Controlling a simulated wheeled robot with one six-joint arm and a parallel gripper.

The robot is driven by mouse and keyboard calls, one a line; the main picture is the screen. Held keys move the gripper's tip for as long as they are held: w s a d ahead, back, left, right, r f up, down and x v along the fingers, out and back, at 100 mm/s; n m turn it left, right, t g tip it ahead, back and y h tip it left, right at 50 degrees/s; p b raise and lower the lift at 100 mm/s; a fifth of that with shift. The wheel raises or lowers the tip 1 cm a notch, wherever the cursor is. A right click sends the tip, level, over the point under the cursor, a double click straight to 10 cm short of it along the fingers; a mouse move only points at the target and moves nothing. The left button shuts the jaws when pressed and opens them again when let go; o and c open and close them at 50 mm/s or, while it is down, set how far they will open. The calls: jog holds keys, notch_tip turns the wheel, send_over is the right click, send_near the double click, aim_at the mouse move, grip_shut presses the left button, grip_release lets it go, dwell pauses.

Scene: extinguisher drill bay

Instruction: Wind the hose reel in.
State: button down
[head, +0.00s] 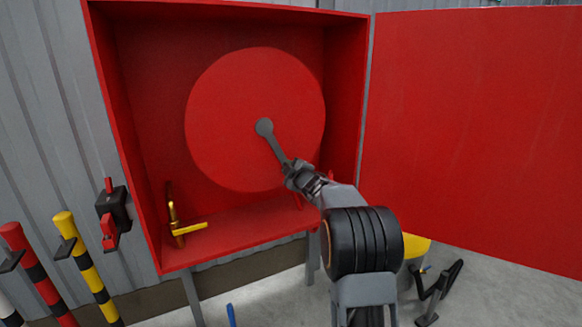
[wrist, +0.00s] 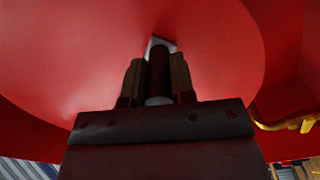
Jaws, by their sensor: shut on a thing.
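The hose reel (head: 225,110) is a large red disc inside an open red cabinet (head: 245,232). A grey crank arm (head: 275,146) runs from the reel's hub down and to the right. My gripper (head: 297,172) is at the crank's outer end, at the lower right of the disc. In the wrist view, my gripper (wrist: 158,85) is shut on a dark, upright-looking crank handle (wrist: 159,70), with a jaw on each side of it. The reel (wrist: 90,60) fills most of that view behind the handle. No hose can be made out.
A brass valve with a yellow lever (head: 188,229) stands at the cabinet's lower left. The cabinet's red door (head: 470,130) stands open on the right. Striped posts (head: 85,262) and a black box with red levers (head: 113,215) are on the left. A yellow object (head: 417,246) is partly hidden behind my arm.

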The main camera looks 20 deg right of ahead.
jog(key=shift+r, duration=0.2)
jog(key=c, duration=1)
grip_release()
jog(key=shift+f, duration=0.1)
jog(key=shift+o, duration=0.2)
jog(key=shift+s, duration=0.1)
jog(key=s+p, duration=0.1)
jog(key=s, duration=1.2)
jog(key=shift+s+d, duration=0.2)
jog(key=shift+s, duration=0.15)
jog(key=shift+p, duration=0.3)
